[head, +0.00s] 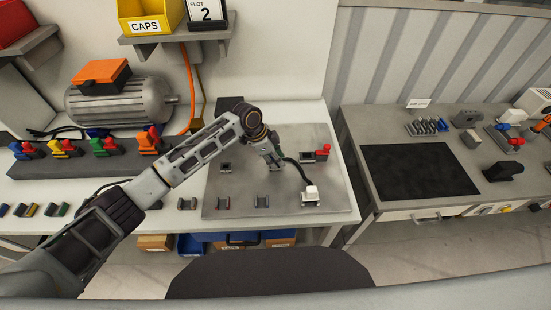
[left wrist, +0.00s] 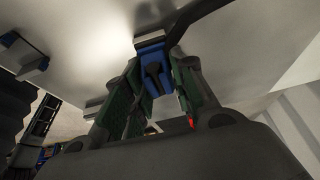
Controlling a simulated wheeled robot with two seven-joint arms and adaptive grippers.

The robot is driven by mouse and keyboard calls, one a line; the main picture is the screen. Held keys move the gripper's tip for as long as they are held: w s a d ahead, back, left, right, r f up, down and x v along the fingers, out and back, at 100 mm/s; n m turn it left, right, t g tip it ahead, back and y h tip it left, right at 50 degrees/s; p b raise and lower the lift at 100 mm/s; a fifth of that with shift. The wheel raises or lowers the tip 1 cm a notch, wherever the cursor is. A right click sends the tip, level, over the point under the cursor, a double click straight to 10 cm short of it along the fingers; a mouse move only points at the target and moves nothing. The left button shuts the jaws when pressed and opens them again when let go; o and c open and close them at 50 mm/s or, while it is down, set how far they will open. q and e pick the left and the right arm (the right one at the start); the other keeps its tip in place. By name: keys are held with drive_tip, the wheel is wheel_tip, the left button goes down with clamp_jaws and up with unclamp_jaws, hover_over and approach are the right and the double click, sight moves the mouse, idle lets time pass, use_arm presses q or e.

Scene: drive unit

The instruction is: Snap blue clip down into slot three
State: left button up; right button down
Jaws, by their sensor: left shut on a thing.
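The blue clip (left wrist: 153,60) is between the green-padded fingers of my left gripper (left wrist: 156,90) in the left wrist view, and the gripper is shut on it. A grey block (left wrist: 150,37) and a black cable (left wrist: 192,22) show right at the clip's far end. In the head view my left gripper (head: 275,165) points down over the middle of the grey board (head: 237,208); the clip is hidden there. I cannot tell whether the clip is seated in a slot. Small dark brackets (head: 262,202) stand on the board's front left part. My right gripper is out of view.
The black cable runs from beside the gripper to a white plug block (head: 310,193) on the board. A red-handled part (head: 322,152) stands at right back. A motor (head: 120,103) and colored parts (head: 105,146) are at left. A sign reading "SLOT 2" (head: 207,13) is above.

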use_arm(q)
drive_tip(key=shift+s+a+f, duration=0.15)
drive_tip(key=shift+s+f, duration=0.05)
drive_tip(key=shift+f, duration=0.35)
drive_tip(key=shift+s+a+f, duration=0.1)
drive_tip(key=shift+s+f, duration=0.1)
drive_tip(key=shift+f, duration=0.35)
drive_tip(key=o, duration=0.7)
drive_tip(key=shift+o, duration=1.2)
drive_tip(key=shift+w+d, duration=0.1)
drive_tip(key=shift+w, duration=0.05)
drive_tip(key=shift+o, duration=0.3)
drive_tip(key=shift+w+d+f, duration=0.1)
drive_tip(key=shift+w, duration=0.1)
drive_tip(key=shift+w+d, duration=0.1)
drive_tip(key=shift+w, duration=0.1)
drive_tip(key=shift+s+r, duration=0.2)
drive_tip(key=shift+r, duration=0.25)
drive_tip(key=shift+w+a+r, duration=0.1)
drive_tip(key=shift+a+r, duration=0.2)
drive_tip(key=shift+r, duration=0.2)
drive_tip(key=v, duration=1)
drive_tip(key=shift+w+r, duration=0.15)
drive_tip(key=shift+r, duration=0.05)
